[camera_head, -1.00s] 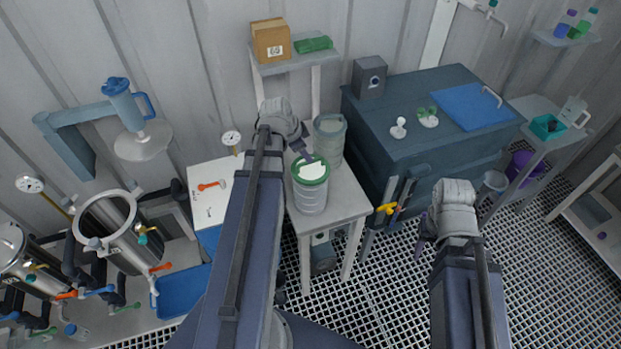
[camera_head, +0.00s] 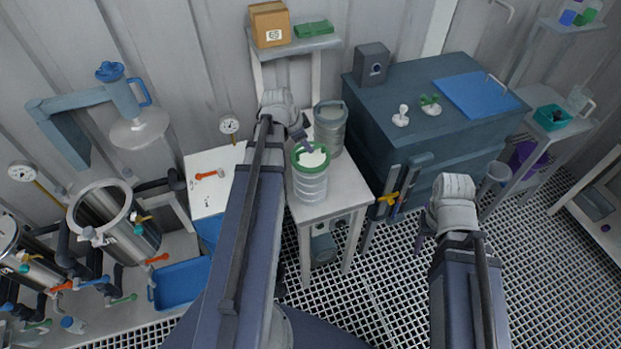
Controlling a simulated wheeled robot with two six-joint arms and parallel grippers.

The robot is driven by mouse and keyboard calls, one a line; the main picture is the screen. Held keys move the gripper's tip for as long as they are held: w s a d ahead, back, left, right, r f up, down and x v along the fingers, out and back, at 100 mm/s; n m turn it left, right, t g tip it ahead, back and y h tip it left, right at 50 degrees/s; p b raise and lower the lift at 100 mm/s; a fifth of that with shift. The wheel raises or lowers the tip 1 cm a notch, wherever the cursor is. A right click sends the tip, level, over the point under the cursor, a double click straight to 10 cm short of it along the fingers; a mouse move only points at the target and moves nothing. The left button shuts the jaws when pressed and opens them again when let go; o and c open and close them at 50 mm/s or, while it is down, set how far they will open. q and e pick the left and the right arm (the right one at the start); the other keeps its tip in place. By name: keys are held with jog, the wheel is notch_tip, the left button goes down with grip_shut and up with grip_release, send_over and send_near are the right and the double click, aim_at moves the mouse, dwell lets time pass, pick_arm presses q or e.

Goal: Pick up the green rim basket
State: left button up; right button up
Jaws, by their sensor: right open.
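The green rim basket (camera_head: 311,185) is a pale, ribbed cylinder with a green ring around its top. It stands upright on a small light table (camera_head: 340,200). My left gripper (camera_head: 306,145) is at the far left side of the green rim, pointing down over it. Its fingers are small and partly hidden by my wrist, so I cannot tell whether they touch the rim or how far apart they are. My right gripper (camera_head: 421,243) is open and empty, low over the floor to the right of the table, well apart from the basket.
A grey metal canister (camera_head: 331,124) stands close behind the basket. A dark blue cabinet (camera_head: 430,140) with a blue mat (camera_head: 475,96) is to the right. A shelf with a cardboard box (camera_head: 270,25) is behind. Steel vessels (camera_head: 120,230) stand at left. Grated floor between is clear.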

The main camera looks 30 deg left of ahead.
pick_arm(q)
jog(key=b+x, duration=0.2)
jog(key=x, duration=0.1)
jog(key=shift+w+a+f+b, duration=0.1)
jog(key=shift+f+b, duration=0.2)
jog(key=shift+f, duration=0.1)
jog(key=shift+r, duration=0.1)
grip_shut()
dwell(1.0)
